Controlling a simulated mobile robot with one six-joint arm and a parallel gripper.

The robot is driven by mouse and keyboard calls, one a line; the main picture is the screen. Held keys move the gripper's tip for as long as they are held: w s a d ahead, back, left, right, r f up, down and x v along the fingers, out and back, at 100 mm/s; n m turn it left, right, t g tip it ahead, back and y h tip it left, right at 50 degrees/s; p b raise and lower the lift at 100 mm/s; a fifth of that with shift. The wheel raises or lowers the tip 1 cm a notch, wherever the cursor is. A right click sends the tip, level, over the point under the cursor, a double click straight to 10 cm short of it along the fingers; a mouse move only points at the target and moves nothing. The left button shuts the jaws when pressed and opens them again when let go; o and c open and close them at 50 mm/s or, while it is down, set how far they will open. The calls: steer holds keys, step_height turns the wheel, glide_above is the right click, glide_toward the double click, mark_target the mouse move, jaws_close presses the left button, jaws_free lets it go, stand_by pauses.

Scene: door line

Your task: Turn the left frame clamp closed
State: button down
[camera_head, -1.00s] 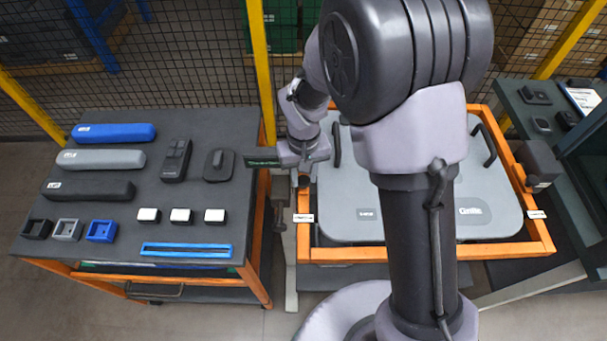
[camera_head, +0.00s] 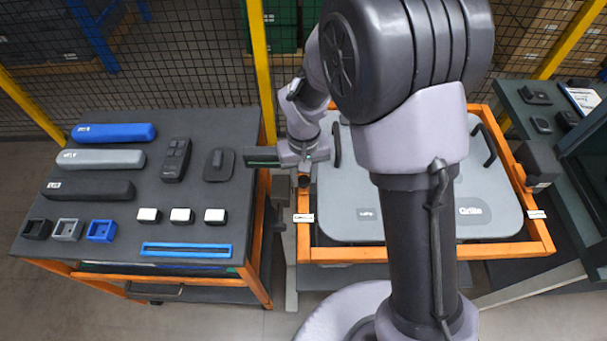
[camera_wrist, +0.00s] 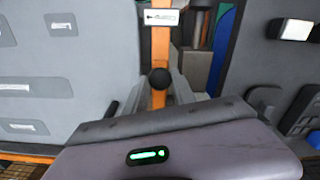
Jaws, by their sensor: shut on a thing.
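The left frame clamp shows as a dark round knob (camera_head: 304,181) at the left rail of the orange frame (camera_head: 304,242). In the wrist view the knob (camera_wrist: 160,78) stands in front of the orange rail (camera_wrist: 160,50). My gripper (camera_head: 304,174) is over this rail, pointing down. In the wrist view its grey fingers (camera_wrist: 162,92) stand on both sides of the knob and are shut on it. The clamp's lever is mostly hidden under my gripper, so I cannot tell its angle. A grey door panel (camera_head: 345,200) lies in the frame.
A white arrow label (camera_head: 303,217) sits on the left rail. To the left is a dark table (camera_head: 120,215) with blue, grey and black handles and small blocks. A right-hand clamp block (camera_head: 538,163) stands by the frame. A yellow post (camera_head: 262,70) and mesh fence are behind.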

steer(key=shift+m, duration=0.4)
steer(key=m+b, duration=0.2)
steer(key=m, duration=0.2)
steer(key=shift+w, duration=0.1)
steer(key=m+b, duration=0.1)
steer(key=m, duration=0.3)
steer(key=shift+m+b, duration=0.3)
steer(key=shift+b, duration=0.1)
steer(key=m+b, duration=0.2)
steer(key=m, duration=0.2)
steer(key=shift+m+b, duration=0.7)
steer(key=shift+m, duration=1.5)
steer(key=shift+r, duration=0.1)
steer(key=c, duration=1)
jaws_free()
steer(key=shift+c, duration=0.2)
